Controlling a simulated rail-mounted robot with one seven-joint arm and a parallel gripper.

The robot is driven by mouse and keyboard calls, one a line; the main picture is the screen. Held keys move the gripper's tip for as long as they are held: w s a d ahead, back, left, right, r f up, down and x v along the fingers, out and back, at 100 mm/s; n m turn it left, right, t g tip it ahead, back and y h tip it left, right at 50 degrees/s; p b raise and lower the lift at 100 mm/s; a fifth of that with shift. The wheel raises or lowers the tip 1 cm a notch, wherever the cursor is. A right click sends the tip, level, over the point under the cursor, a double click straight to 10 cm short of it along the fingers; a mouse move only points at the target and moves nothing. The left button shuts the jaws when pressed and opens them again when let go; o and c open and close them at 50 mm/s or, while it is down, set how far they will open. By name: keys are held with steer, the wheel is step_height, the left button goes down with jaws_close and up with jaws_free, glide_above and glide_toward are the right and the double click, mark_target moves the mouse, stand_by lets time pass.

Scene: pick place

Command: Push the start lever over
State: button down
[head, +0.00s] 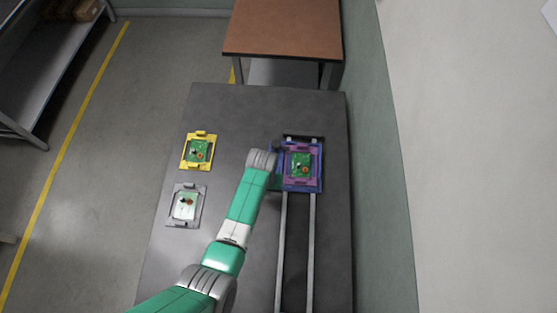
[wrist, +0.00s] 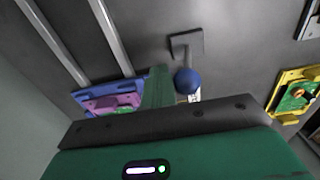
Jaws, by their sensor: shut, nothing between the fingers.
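The start lever shows in the wrist view as a blue ball knob (wrist: 187,81) on a short grey stem, beside a dark square plate (wrist: 187,43) on the table. My gripper (wrist: 159,74) is shut and empty; its green fingers are just left of the knob in that view. I cannot tell whether they touch it. In the head view my wrist hides most of the gripper and the lever, just left of the blue carrier (head: 318,181). The carrier holds a purple frame with a green board (head: 299,166).
Two rails (head: 283,255) run along the table from the carrier. A yellow fixture (head: 186,151) and a grey fixture (head: 173,215), each with a board, lie on the left. A wall stands on the right. The table's far end is clear.

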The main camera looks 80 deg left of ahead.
steer(key=s, duration=0.1)
steer(key=s+f, duration=0.1)
steer(key=s, duration=0.1)
steer(key=s+a, duration=0.1)
steer(key=s, duration=0.1)
steer(key=shift+f, duration=0.2)
steer(key=shift+w+r, duration=0.15)
steer(key=shift+w, duration=0.2)
steer(key=shift+w+d+r+p, duration=0.15)
steer(key=shift+w+r+p, duration=0.35)
steer(key=shift+w, duration=0.15)
steer(key=r+p, duration=0.7)
steer(key=shift+w+d+r, duration=0.15)
steer(key=shift+w+r, duration=0.2)
steer(key=shift+w, duration=0.05)
steer(key=shift+f, duration=0.1)
